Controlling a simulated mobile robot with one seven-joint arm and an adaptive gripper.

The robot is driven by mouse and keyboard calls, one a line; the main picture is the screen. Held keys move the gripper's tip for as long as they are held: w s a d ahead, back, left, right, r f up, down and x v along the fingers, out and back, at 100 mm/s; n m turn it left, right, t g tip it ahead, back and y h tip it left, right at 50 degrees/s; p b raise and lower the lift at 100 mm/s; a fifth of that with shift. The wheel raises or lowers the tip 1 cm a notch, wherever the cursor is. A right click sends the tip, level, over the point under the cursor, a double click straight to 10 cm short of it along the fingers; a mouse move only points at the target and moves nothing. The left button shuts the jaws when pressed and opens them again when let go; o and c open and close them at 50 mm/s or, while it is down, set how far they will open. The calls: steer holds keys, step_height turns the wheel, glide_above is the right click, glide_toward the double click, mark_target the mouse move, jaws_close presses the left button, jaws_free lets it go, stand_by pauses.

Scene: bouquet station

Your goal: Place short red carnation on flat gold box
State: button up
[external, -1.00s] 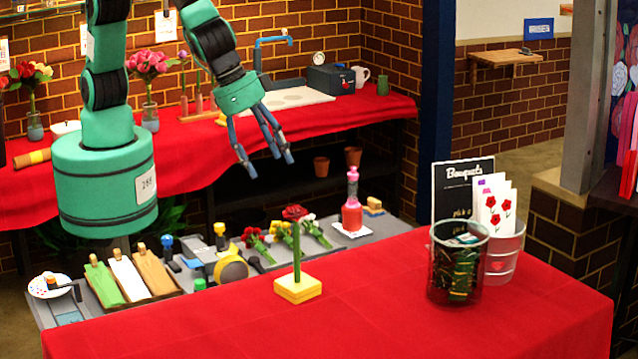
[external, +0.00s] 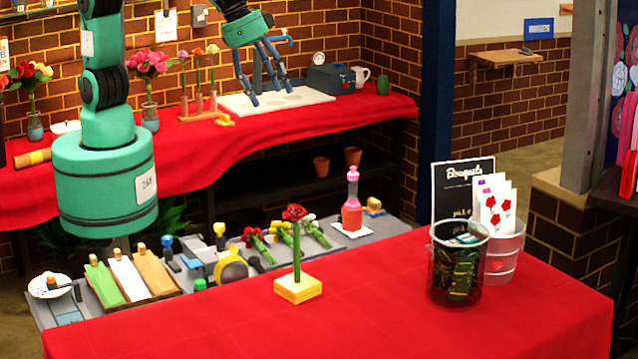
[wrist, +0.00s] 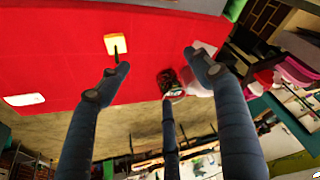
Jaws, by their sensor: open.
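A short red carnation (external: 294,213) with a green stem stands upright on the flat gold box (external: 298,289), near the far edge of the front red table. In the wrist view the gold box (wrist: 119,42) is a small pale yellow square with a dark stalk on it; the bloom cannot be made out there. My gripper (external: 264,95) has its fingers spread and empty. It is high up, behind and well apart from the carnation, in front of the back counter in the picture. In the wrist view my gripper's fingers (wrist: 155,82) are wide apart with nothing between them.
A glass bin (external: 458,262) of dark packets, a clear cup of cards (external: 497,225) and a black sign (external: 458,185) stand to the right.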

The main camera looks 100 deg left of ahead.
steer(key=s+a+r, duration=0.4)
steer(key=s+a, duration=0.7)
steer(key=a, duration=0.1)
steer(key=s+a+r, duration=0.4)
steer(key=s+a, duration=0.7)
steer(key=s+a+f, duration=0.1)
steer(key=s+a, duration=0.1)
steer(key=s, duration=0.3)
steer(key=s+a+f+m, duration=0.1)
steer(key=s, duration=0.3)
steer(key=shift+s+a+f+t+h, duration=0.25)
steer(key=shift+s+a+t+h, duration=0.05)
steer(key=shift+s+a+t, duration=0.1)
step_height(320, 180, down, 12)
steer(key=b, duration=1.2)
steer(key=shift+f, duration=0.15)
